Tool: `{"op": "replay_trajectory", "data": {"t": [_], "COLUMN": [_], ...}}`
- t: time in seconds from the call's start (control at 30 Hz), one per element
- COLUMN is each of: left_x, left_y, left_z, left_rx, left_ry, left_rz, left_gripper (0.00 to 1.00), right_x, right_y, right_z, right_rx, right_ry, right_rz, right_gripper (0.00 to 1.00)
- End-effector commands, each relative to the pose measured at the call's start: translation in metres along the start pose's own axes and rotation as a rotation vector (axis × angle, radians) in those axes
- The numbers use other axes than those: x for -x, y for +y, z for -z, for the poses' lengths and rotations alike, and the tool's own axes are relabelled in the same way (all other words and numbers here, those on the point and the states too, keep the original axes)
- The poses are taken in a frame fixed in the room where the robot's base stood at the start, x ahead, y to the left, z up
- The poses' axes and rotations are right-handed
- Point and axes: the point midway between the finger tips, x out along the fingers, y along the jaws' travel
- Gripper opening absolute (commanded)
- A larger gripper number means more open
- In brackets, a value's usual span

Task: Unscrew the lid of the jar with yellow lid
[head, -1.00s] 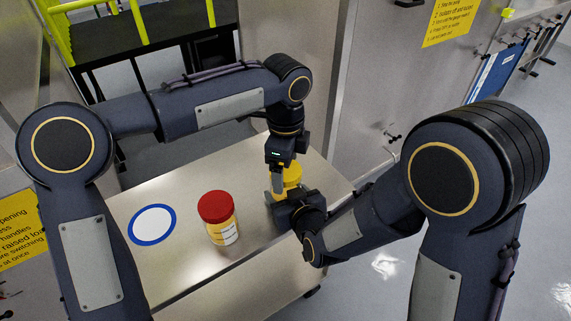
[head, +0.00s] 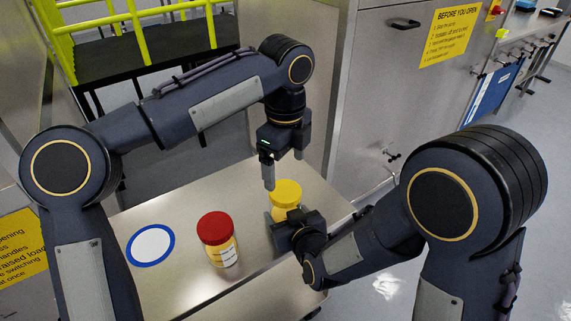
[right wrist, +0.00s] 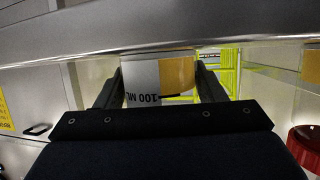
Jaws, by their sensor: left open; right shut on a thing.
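The jar with the yellow lid (head: 286,192) stands upright on the steel table, and its lid sits on top. My right gripper (head: 288,222) is shut on the jar's body from the right front side and hides part of it. In the right wrist view the jar's label with "100 ML" (right wrist: 143,84) lies between the fingers of my right gripper (right wrist: 158,88). My left gripper (head: 285,172) points down above the yellow lid, open and empty, apart from the lid.
A jar with a red lid (head: 217,238) stands left of the yellow-lidded one. A blue-rimmed white disc (head: 151,245) lies flat on the steel table (head: 183,203) farther left. Steel cabinets (head: 385,90) rise behind and to the right.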

Motion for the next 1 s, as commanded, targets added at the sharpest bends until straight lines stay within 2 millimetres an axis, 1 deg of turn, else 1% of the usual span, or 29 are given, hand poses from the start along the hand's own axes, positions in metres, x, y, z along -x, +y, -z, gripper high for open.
{"op": "replay_trajectory", "data": {"t": [0.03, 0.2, 0.3, 0.4, 0.57, 0.8, 0.83, 1.0], "left_x": [-0.008, -0.035, -0.05, -0.06, -0.069, -0.07, -0.07, -0.07], "left_y": [0.001, 0.001, 0.001, 0.001, 0.0, 0.0, 0.0, 0.0], "left_z": [0.0, -0.001, 0.0, 0.0, 0.0, 0.0, 0.0, 0.0], "left_rx": [0.0, 0.001, 0.0, 0.002, 0.002, 0.002, 0.002, 0.003], "left_ry": [0.0, 0.0, 0.001, 0.0, 0.001, 0.001, 0.001, 0.001], "left_rz": [-0.004, -0.004, -0.004, -0.002, 0.0, 0.0, 0.0, 0.001], "left_gripper": [0.85, 0.85, 0.85, 0.85, 0.85, 0.85, 0.84, 0.62], "right_x": [0.0, 0.0, 0.0, 0.0, 0.0, 0.0, 0.0, 0.0], "right_y": [0.0, 0.0, 0.0, 0.0, 0.0, 0.0, 0.0, 0.0], "right_z": [0.0, 0.0, 0.0, 0.001, 0.0, 0.0, 0.0, 0.0], "right_rx": [0.0, 0.0, 0.0, 0.0, 0.0, 0.0, 0.0, 0.0], "right_ry": [0.001, 0.001, 0.001, 0.001, 0.001, 0.001, 0.001, 0.001], "right_rz": [0.0, 0.0, 0.0, 0.0, 0.0, 0.0, 0.0, 0.0], "right_gripper": [0.0, 0.0, 0.0, 0.0, 0.0, 0.0, 0.0, 0.0]}}
